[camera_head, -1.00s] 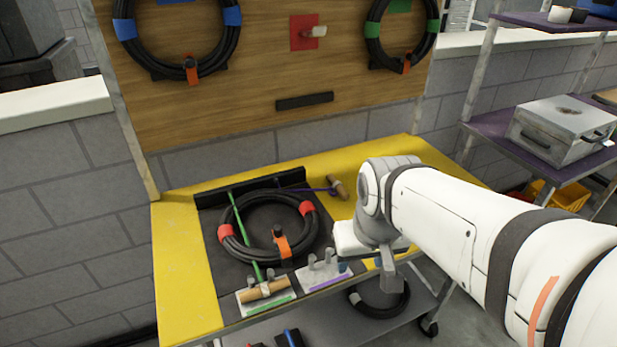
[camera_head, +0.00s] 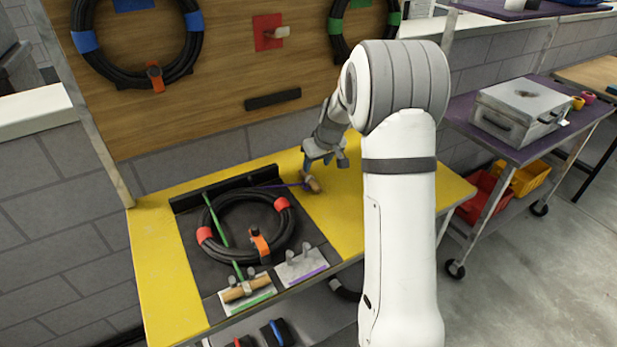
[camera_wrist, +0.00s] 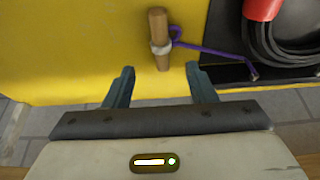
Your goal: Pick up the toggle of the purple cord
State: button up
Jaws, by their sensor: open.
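The wooden toggle (camera_head: 312,182) of the purple cord lies on the yellow table top near its back edge, right of the dark mat. In the wrist view the toggle (camera_wrist: 158,40) lies lengthwise up the picture, with a pale band around its middle. The purple cord (camera_wrist: 205,52) runs from that band to the right, onto the dark mat. My gripper (camera_head: 318,163) is over the toggle in the head view. In the wrist view my open gripper (camera_wrist: 160,82) has its fingers on either side of the toggle's line, with the toggle just beyond the fingertips. Nothing is between the fingers.
A black cable coil (camera_head: 212,228) with red bands lies on the dark mat. A green cord (camera_head: 215,228) crosses it to another wooden toggle (camera_head: 245,290) on a green-edged bracket. A purple-edged bracket (camera_head: 300,268) stands beside it. The yellow top right of the toggle is clear.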

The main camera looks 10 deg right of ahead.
aim_at(310, 177)
jog(key=shift+w+f, duration=0.4)
jog(key=shift+f, duration=0.25)
jog(key=p+x, duration=0.1)
jog(key=x, duration=0.5)
jog(key=shift+w+a+f+p, duration=0.15)
jog(key=shift+a+f+p, duration=0.05)
jog(key=shift+f+p, duration=0.2)
jog(key=c, duration=1.1)
